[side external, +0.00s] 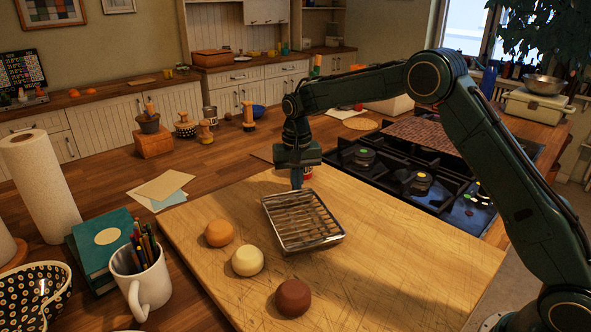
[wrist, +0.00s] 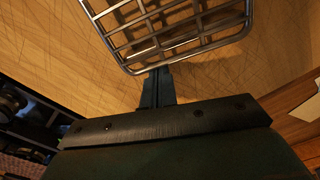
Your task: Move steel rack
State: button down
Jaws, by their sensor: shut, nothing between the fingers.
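The steel rack (side external: 303,221) is a shallow rectangular wire tray lying flat on the wooden board (side external: 400,270) in the side external view. In the wrist view the rack (wrist: 165,30) fills the top middle, with its near rim close to my fingertips. My gripper (side external: 297,184) points down at the rack's far edge, near the far side of the board. In the wrist view my gripper (wrist: 156,82) shows its fingers together, with nothing between them. I cannot tell whether the fingertips touch the rim.
An orange ball (side external: 219,233), a cream ball (side external: 247,260) and a brown ball (side external: 293,298) lie left and in front of the rack. The gas hob (side external: 400,175) is behind the board. A pencil mug (side external: 142,280) stands at left. The board's right part is clear.

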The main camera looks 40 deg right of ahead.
notch_tip(320, 180, up, 10)
jog(key=shift+f, duration=0.15)
dwell(0.4)
jog(key=s+r+n+t, duration=0.2)
jog(key=s+r, duration=0.4)
jog(key=s, duration=0.4)
jog(key=s+r+n+t, duration=0.1)
jog(key=s+r, duration=0.4)
jog(key=s, duration=0.5)
jog(key=s+f+n+t, duration=0.1)
jog(key=s+f, duration=0.1)
jog(key=s, duration=0.7)
jog(key=s+f+n+t, duration=0.1)
jog(key=s+f+n, duration=0.1)
jog(key=s, duration=0.8)
jog(key=shift+d+f+t, duration=0.3)
jog(key=shift+f, duration=0.4)
